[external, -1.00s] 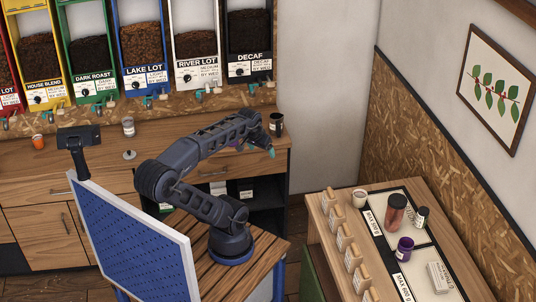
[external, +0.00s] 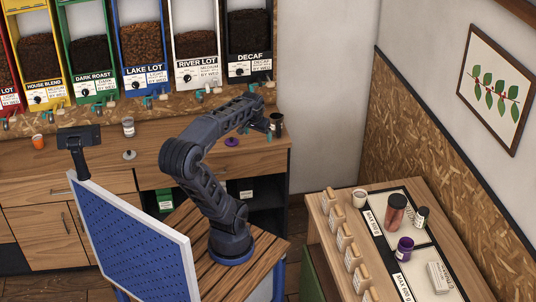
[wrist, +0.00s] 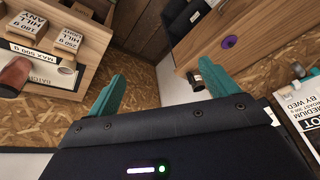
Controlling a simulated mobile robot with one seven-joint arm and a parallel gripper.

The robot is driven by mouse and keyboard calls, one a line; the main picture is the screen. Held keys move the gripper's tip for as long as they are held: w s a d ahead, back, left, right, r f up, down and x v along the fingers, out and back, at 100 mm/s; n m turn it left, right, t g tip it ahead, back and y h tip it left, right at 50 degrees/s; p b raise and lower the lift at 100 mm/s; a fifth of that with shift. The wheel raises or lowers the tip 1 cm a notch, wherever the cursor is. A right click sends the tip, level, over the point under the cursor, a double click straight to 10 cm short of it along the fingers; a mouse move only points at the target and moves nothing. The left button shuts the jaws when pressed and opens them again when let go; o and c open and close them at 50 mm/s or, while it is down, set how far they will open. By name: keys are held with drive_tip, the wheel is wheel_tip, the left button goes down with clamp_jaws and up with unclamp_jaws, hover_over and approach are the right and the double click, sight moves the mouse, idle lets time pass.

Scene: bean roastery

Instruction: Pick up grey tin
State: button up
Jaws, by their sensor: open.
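A small grey container (external: 128,127) with a pale label stands on the back counter, left of my arm; it looks like the grey tin, but it is too small to be sure. I cannot find it in the wrist view. My gripper (external: 267,128) is at the right end of the back counter, well to the right of that container. In the wrist view its two teal fingers (wrist: 163,92) are spread apart with nothing between them. A dark cup (external: 277,124) is close to my gripper in the external view; it also shows beside the right finger in the wrist view (wrist: 195,80).
Bean dispensers (external: 143,45) line the wall above. The right-hand table (external: 468,268) holds jars, boxes and a white cup (external: 360,197).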

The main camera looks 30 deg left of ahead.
drive_tip(key=w+a+n+g+y, duration=0.1)
drive_tip(key=w+a, duration=0.3)
drive_tip(key=a, duration=0.4)
drive_tip(key=w+a+n+g, duration=0.1)
drive_tip(key=w+a, duration=0.4)
drive_tip(key=a, duration=0.3)
drive_tip(key=n+t+y, duration=0.2)
drive_tip(key=n+y, duration=0.1)
drive_tip(key=n, duration=0.5)
approach(129, 127)
drive_tip(key=w+a, duration=0.2)
drive_tip(key=a, duration=0.1)
drive_tip(key=x, duration=0.9)
drive_tip(key=shift+w+f, duration=0.2)
drive_tip(key=shift+f, duration=0.05)
drive_tip(key=c, duration=1.1)
